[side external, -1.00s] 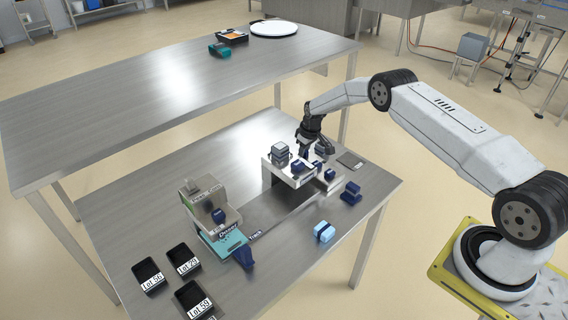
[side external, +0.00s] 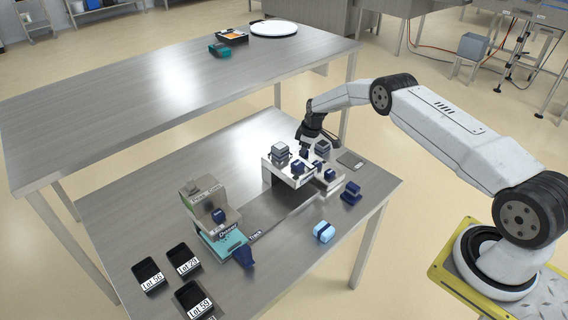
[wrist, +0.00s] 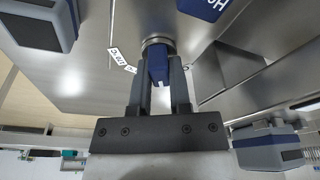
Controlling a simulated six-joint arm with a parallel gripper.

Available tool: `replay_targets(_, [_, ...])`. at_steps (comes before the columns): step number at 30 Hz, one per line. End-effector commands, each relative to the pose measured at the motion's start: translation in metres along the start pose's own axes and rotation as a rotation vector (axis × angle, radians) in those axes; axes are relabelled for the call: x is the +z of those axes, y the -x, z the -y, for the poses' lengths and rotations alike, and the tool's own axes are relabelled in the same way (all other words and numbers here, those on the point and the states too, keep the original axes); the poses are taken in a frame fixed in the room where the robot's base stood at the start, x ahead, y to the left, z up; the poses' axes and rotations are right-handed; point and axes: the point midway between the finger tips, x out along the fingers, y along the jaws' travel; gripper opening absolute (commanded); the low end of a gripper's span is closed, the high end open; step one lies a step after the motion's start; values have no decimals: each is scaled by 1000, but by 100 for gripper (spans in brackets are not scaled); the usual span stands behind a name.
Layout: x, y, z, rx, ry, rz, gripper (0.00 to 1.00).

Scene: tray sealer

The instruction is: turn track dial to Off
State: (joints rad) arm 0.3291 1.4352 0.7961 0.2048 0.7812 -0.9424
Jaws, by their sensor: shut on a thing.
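A blue dial (wrist: 158,66) on a round metal base sits between the fingers of my gripper (wrist: 160,80) in the wrist view. The gripper is shut on it, one finger on each side. A white line shows on the dial, and small white labels (wrist: 121,59) lie beside it at left, tilted and too small to read surely. In the side view my gripper (side external: 304,152) reaches down at the back of the silver housing (side external: 283,174), and its fingers largely hide the dial there.
Grey blocks with blue parts stand on both sides of my gripper, at upper left (wrist: 38,22) and lower right (wrist: 268,146). A teal-based machine (side external: 228,243) stands front left, near several black trays (side external: 148,273). A light-blue block (side external: 324,231) lies on the table in front.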

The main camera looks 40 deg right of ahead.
Motion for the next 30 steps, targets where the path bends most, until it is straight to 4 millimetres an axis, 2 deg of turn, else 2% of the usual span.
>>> replay_targets(17, [0, -1, 2, -19, 78, 1, 0])
replay_targets(30, [-1, -1, 1, -78, 374, -1, 0])
